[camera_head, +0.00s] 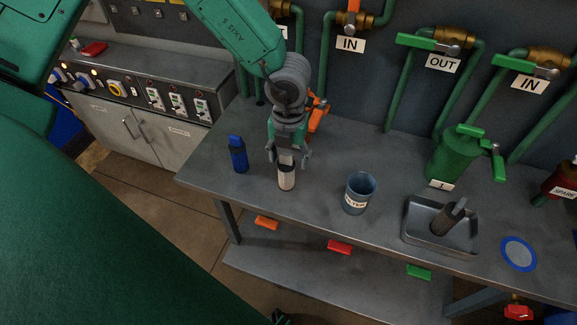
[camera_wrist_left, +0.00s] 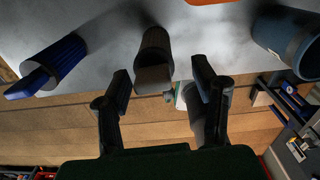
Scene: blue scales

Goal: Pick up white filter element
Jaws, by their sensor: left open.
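The white filter element (camera_head: 287,180) is a short pale cylinder with a dark top, standing upright on the grey workbench near its front edge. In the left wrist view it shows as a shaded cylinder (camera_wrist_left: 154,48) with a square grey end, beyond and between the fingertips. My left gripper (camera_head: 288,157) points down directly above it, with its fingers spread to either side of the top. In the left wrist view the gripper (camera_wrist_left: 161,80) is open, and nothing is clamped between its fingers. Whether a finger touches the element cannot be told. My right gripper is not in view.
A blue bottle (camera_head: 238,155) stands just left of the element. A blue-grey cup labelled FILTER (camera_head: 358,194) stands to its right. Farther right are a grey tray (camera_head: 419,238) with a dark cylinder, a green canister (camera_head: 455,158) and a blue-rimmed disc (camera_head: 519,254). Pipes line the wall.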

